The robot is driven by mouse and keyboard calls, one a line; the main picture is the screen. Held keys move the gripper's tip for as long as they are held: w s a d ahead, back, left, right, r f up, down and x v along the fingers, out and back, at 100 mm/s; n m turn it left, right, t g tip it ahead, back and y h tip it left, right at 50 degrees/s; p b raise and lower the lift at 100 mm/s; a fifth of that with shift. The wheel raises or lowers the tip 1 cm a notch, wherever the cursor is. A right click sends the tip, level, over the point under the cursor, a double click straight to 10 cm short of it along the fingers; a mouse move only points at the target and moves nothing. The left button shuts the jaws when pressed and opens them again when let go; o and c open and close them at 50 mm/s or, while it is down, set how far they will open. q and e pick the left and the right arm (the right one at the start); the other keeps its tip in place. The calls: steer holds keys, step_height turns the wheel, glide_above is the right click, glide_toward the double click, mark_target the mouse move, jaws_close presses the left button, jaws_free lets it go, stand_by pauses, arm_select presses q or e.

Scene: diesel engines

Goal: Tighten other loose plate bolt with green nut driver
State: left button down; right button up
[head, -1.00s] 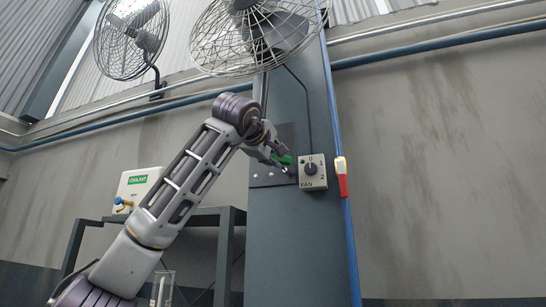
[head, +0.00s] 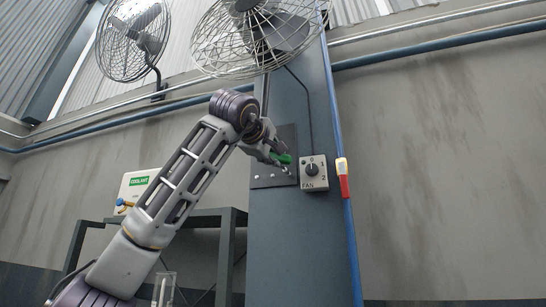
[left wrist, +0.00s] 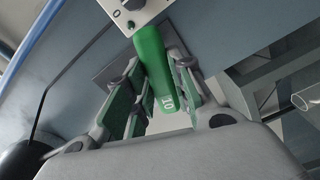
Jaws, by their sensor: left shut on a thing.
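My left gripper (head: 277,157) is shut on the green nut driver (head: 284,159) in front of the blue-grey column. In the left wrist view the green handle (left wrist: 156,72), marked 10, sits between the finger pads (left wrist: 155,90). A dark plate (head: 287,138) is fixed to the column behind the gripper. Small bolts (head: 272,176) show along its lower part; the gripper hides some of the plate. The driver's tip is near the lower right of the plate, but I cannot tell whether it touches a bolt. My right gripper is in neither view.
The fan switch box (head: 314,173) is just right of the plate, close to the driver. A caged fan (head: 262,35) hangs above. A blue pipe (head: 347,225) runs down the column's right side. A coolant box (head: 137,186) stands on a bench at left.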

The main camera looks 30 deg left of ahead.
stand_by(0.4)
arm_select(q)
steer(key=b+v, duration=0.1)
steer(key=v, duration=0.6)
stand_by(0.7)
stand_by(0.7)
